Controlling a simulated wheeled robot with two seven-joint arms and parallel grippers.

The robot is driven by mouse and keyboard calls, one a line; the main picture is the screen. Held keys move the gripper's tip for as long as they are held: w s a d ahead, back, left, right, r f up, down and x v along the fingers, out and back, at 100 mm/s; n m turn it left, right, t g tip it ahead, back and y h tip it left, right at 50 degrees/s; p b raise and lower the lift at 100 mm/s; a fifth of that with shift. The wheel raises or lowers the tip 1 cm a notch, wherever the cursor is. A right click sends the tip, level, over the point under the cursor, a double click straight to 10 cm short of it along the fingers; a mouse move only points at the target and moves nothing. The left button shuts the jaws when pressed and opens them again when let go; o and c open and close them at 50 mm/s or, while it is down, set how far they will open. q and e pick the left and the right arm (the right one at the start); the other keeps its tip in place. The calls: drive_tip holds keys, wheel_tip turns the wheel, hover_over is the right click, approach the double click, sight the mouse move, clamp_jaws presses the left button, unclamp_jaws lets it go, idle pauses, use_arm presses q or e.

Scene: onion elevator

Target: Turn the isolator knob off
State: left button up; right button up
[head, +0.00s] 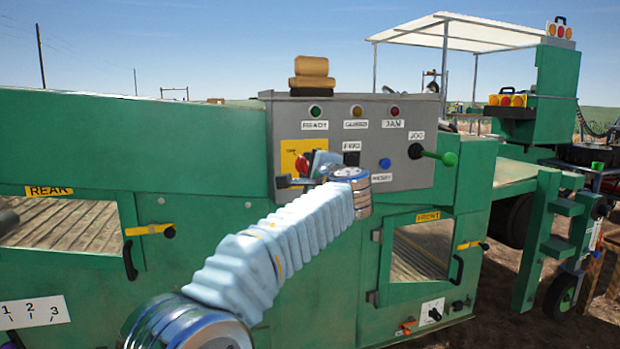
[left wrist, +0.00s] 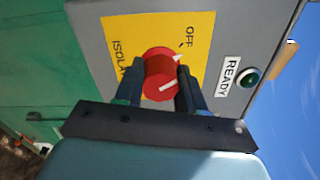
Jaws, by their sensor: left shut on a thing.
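The red isolator knob (left wrist: 158,66) sits on a yellow plate (left wrist: 196,28) marked OFF and ISOLA…, the rest of that word being hidden. White marks show on the knob's face, one of them on the side towards OFF; I cannot tell its exact setting. My left gripper (left wrist: 159,84) is shut on the knob, one dark finger on each side. In the head view, the knob (head: 302,162) shows partly behind the left gripper (head: 303,173), and my arm covers the panel below it. My right gripper is in neither view.
The grey control panel (head: 335,109) carries READY, GUARD and JAM lamps, a blue RESET button (head: 384,163) and a JOG lever with a green ball (head: 449,159). Below are the rear and front windows with yellow latches.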

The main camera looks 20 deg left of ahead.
use_arm(q)
drive_tip(key=shift+f+n+b, duration=0.15)
drive_tip(key=shift+n+b, duration=0.45)
drive_tip(key=shift+n, duration=0.6)
drive_tip(key=o, duration=1)
drive_tip(key=shift+o, duration=0.2)
drive_tip(key=b+v, duration=0.2)
drive_tip(key=v, duration=1.1)
drive_tip(key=shift+s+d, duration=0.25)
drive_tip(key=shift+s, duration=0.1)
